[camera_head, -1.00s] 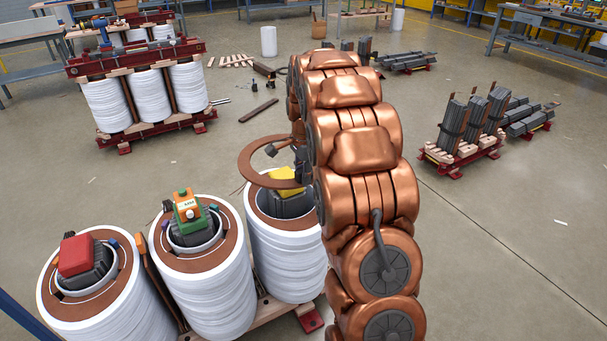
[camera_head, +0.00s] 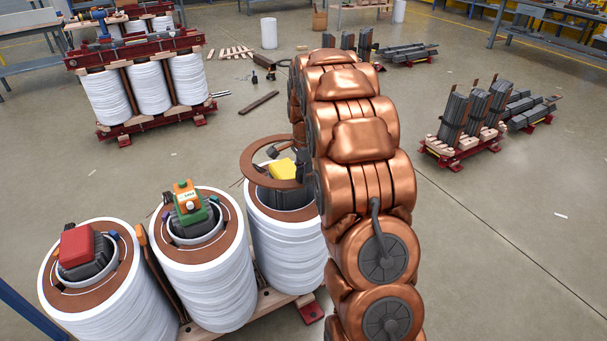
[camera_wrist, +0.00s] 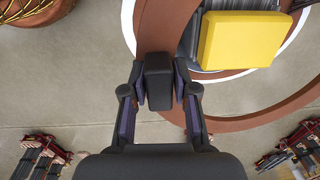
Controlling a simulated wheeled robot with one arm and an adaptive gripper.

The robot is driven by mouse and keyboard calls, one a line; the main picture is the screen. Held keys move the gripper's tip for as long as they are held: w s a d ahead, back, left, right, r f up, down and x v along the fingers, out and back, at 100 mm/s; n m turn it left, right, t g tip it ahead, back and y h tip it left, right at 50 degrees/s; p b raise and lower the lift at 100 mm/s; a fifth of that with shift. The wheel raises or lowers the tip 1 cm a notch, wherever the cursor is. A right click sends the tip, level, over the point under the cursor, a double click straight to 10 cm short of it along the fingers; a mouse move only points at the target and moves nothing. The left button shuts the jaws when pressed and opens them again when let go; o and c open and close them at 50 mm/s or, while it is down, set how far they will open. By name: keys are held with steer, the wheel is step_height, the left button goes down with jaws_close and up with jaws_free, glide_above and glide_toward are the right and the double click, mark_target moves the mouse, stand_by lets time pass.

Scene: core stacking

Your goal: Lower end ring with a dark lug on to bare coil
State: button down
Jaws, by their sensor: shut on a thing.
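The end ring (camera_head: 248,165) is a flat brown ring, held roughly level at the right-hand coil (camera_head: 285,250). This coil is white-wound, with a dark core and a yellow block (camera_head: 284,169) inside it. The ring's front edge passes before the core, and the yellow block shows through its opening. In the wrist view the ring (camera_wrist: 250,118) looks off-centre around the yellow block (camera_wrist: 240,38), with floor showing inside it. My gripper (camera_wrist: 158,85) is shut on the dark lug (camera_wrist: 158,68). My arm hides the ring's right side; any contact with the coil cannot be seen.
Two neighbouring coils carry brown rings, one around a green-and-orange block (camera_head: 188,200), one around a red block (camera_head: 76,246). A finished-looking three-coil unit (camera_head: 135,92) stands behind left. Dark core stacks (camera_head: 470,115) stand at right. Open floor lies between.

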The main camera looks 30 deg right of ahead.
mark_target(304, 211)
steer(key=shift+f+b, duration=1.05)
steer(key=shift+f, duration=5)
stand_by(0.7)
steer(key=c, duration=0.8)
jaws_free()
steer(key=r, duration=0.8)
steer(key=s+r, duration=0.1)
steer(key=r, duration=0.3)
